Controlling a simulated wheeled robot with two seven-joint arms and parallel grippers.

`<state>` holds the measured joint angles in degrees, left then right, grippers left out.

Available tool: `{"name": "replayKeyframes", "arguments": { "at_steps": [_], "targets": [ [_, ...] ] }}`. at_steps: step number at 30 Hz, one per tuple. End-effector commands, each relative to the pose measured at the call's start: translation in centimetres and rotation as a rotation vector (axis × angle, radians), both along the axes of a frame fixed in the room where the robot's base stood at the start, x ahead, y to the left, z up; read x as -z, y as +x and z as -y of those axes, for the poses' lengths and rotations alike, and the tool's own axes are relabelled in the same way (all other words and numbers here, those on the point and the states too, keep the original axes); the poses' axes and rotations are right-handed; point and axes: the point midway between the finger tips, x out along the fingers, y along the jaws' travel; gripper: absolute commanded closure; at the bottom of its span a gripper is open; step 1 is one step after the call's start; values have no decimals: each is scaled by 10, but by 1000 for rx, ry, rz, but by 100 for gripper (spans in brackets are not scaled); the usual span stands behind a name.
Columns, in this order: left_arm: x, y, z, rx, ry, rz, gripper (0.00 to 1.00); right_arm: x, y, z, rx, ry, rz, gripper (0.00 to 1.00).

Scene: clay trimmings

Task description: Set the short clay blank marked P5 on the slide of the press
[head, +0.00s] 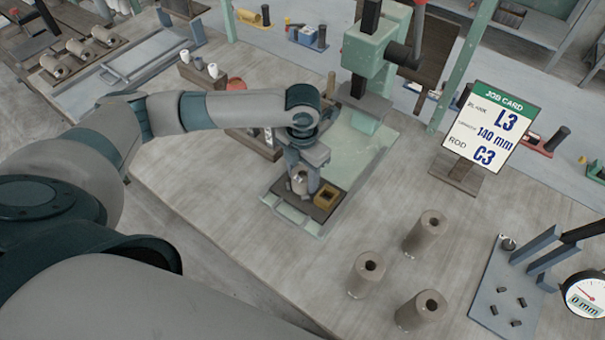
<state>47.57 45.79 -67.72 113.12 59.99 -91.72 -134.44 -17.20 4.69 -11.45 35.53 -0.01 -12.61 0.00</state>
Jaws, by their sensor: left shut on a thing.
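My left gripper (302,178) points down over the front of the press and is shut on a small grey-beige clay blank (300,184). The blank is upright between the fingers, and no P5 mark can be read on it. It is at the dark slide (322,212) of the press; I cannot tell if its base touches the slide. My right gripper is not in view.
Three taller clay cylinders with holes (427,232) stand on the table right of the press. A job card (487,125) reads L3, 140 mm, C3. A blue-grey gauge stand (505,300) with a dial is at the lower right. Wooden racks (258,142) stand left of the press.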

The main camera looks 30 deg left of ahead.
Motion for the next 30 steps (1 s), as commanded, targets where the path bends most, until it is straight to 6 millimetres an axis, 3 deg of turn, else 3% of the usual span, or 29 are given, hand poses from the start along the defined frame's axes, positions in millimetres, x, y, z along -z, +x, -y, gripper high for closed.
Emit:
{"name": "replayKeyframes", "arguments": {
  "at_steps": [1, 2, 3, 17, 23, 30],
  "targets": [
    [1, 0, 0, 0, 0, 0, 87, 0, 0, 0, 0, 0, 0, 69],
    [2, 0, 0, 0, 0, 0, 49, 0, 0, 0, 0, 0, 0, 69],
    [1, 0, 0, 0, 0, 0, 46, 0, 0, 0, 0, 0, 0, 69],
    [-5, 0, 0, 0, -1, 0, 46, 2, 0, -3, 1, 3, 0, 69],
    [-26, 1, 0, 0, -1, 4, 46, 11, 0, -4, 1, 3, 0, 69],
    [-68, 2, 0, 0, 0, 5, 46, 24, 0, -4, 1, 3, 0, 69]
  ]
}}
